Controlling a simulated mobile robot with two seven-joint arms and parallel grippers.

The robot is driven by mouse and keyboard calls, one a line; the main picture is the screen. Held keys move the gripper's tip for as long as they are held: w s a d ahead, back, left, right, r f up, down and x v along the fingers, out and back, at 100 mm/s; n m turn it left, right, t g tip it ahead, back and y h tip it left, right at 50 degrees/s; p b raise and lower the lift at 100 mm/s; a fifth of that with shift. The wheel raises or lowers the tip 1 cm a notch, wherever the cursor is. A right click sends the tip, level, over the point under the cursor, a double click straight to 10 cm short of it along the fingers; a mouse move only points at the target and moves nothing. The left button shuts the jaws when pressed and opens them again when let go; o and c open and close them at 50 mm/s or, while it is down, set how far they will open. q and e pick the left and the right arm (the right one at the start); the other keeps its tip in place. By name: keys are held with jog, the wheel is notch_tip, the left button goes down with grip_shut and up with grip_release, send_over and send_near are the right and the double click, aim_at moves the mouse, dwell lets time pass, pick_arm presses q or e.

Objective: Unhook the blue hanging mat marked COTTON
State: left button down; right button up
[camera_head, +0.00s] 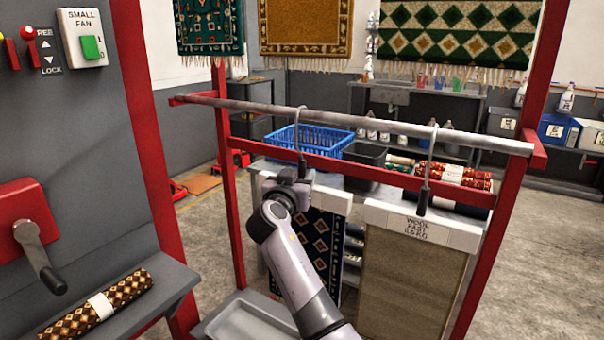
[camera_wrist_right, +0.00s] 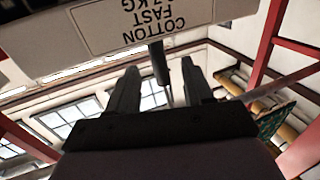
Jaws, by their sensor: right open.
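The blue patterned mat (camera_head: 322,240) hangs from a white clamp bar (camera_head: 335,199) under the grey rail (camera_head: 345,120). A metal hook (camera_head: 298,125) joins bar and rail. My right gripper (camera_head: 299,172) is at the hook's lower end, in front of the bar, and hides part of it. In the right wrist view, the bar's label (camera_wrist_right: 135,22) reads COTTON FAST upside down. There the open fingers of my right gripper (camera_wrist_right: 160,80) stand either side of the hook's dark grip (camera_wrist_right: 159,62). I cannot tell whether they touch it. My left gripper is not in view.
A brown mat (camera_head: 410,285) marked WOOL hangs close on the right, on its own hook (camera_head: 430,150). The red frame (camera_head: 225,190) stands around both mats. Behind is a table with a blue basket (camera_head: 308,141). A control panel (camera_head: 75,130) stands at left.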

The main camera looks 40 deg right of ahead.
aim_at(301, 171)
jog(key=shift+b+x, duration=0.85)
jog(key=shift+x, duration=0.55)
jog(key=shift+w+d+b, duration=0.3)
jog(key=shift+d, duration=0.15)
grip_shut()
jog(key=shift+r, duration=0.15)
